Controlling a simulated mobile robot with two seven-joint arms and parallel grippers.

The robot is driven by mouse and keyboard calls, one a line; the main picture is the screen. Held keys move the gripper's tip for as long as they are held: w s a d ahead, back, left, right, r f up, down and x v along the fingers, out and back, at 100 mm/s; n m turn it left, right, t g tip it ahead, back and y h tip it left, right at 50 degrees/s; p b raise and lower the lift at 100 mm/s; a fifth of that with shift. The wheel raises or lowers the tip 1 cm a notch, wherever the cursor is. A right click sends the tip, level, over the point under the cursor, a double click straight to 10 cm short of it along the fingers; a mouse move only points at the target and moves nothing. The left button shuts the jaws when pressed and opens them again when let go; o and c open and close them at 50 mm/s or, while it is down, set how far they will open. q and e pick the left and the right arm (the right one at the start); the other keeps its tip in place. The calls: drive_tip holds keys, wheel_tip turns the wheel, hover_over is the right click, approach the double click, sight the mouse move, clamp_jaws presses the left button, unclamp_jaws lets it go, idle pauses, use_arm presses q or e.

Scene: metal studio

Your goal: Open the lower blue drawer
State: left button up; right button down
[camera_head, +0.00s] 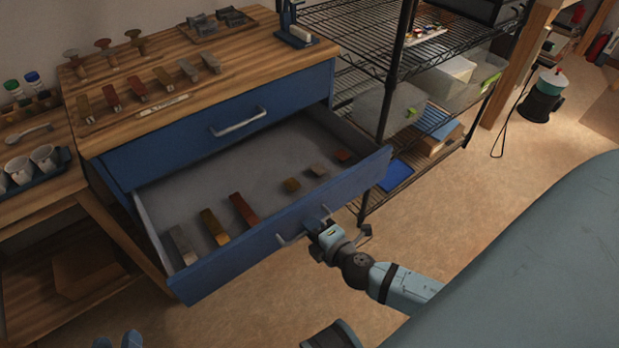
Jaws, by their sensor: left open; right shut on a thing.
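The lower blue drawer (225,274) is pulled out from the cabinet under the wooden worktop. Its grey inside is exposed and holds several small metal and wooden blocks. My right gripper (321,228) is shut on the right part of the drawer's metal handle (285,240), at the middle of the drawer front. The rest of the handle shows to the left of the gripper. My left gripper (118,342) shows only its tips at the bottom edge of the view. It is open and apart from the drawer.
The upper blue drawer (165,150) is shut, with its own handle (238,122). Tools and blocks lie on the worktop (262,57). A black wire shelf (392,75) stands close to the right of the cabinet. Open floor (446,215) lies in front and to the right.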

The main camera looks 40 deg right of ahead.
use_arm(q)
drive_tip(key=shift+f, duration=0.1)
drive_tip(key=shift+a, duration=0.15)
use_arm(e)
drive_tip(key=c, duration=1.2)
unclamp_jaws()
use_arm(q)
drive_tip(key=r, duration=0.1)
drive_tip(key=d+r+t+h+b, duration=0.1)
drive_tip(key=r, duration=0.1)
drive_tip(key=r+t+b, duration=0.1)
drive_tip(key=shift+w+d+r+h, duration=0.2)
drive_tip(key=shift+d+h, duration=0.1)
drive_tip(key=shift+d, duration=0.05)
use_arm(e)
drive_tip(key=v, duration=1.3)
drive_tip(key=shift+s, duration=0.4)
use_arm(q)
drive_tip(key=shift+f, duration=0.35)
use_arm(e)
drive_tip(key=shift+a, duration=0.1)
